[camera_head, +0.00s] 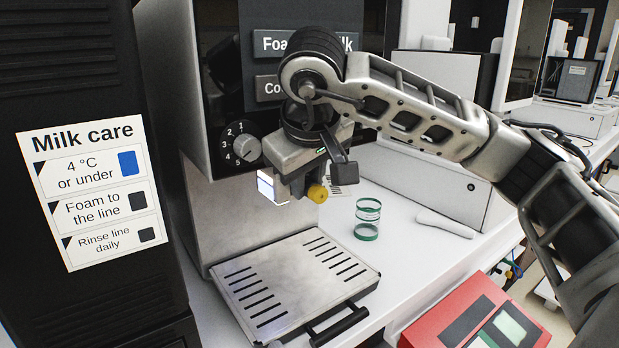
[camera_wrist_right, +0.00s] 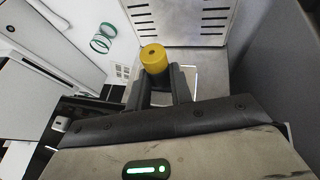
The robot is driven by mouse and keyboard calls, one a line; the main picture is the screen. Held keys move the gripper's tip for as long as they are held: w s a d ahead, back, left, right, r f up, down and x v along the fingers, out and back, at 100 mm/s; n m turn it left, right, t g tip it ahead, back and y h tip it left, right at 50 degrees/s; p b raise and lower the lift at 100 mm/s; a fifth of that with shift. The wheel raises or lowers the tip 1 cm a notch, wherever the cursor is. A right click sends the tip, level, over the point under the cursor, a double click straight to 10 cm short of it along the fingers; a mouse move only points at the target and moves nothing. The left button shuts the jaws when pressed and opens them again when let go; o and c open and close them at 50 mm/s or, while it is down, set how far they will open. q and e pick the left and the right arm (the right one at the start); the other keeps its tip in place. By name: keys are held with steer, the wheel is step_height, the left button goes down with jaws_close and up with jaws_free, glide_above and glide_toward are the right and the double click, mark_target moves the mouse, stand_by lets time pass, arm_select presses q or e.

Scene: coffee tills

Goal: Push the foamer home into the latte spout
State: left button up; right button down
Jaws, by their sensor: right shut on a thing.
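My right gripper (camera_head: 306,188) is in front of the coffee machine (camera_head: 222,205), above its drip tray. It is shut on a yellow cylindrical piece, likely the foamer (camera_head: 317,193). In the right wrist view, the yellow foamer (camera_wrist_right: 154,57) sticks out between the dark fingertips (camera_wrist_right: 161,84), its round end with a small central hole showing. I cannot make out the latte spout; my gripper and wrist cover that part of the machine front. I cannot tell whether the foamer touches the machine. My left gripper is not in view.
The slotted drip tray (camera_head: 290,275) lies below, with a black handle at its front. A green-banded glass (camera_head: 367,215) and a white utensil (camera_head: 445,223) are on the counter to the right. A red card terminal (camera_head: 440,325) is at front right. A Milk care sign (camera_head: 90,195) is left.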

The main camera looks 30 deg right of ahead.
steer(key=shift+w, duration=0.1)
steer(key=c, duration=1.2)
jaws_free()
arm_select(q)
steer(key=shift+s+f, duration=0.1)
arm_select(e)
steer(key=shift+o, duration=0.2)
arm_select(q)
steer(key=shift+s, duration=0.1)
steer(key=p, duration=0.3)
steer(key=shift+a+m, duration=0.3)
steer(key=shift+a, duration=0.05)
arm_select(e)
steer(key=v, duration=1.6)
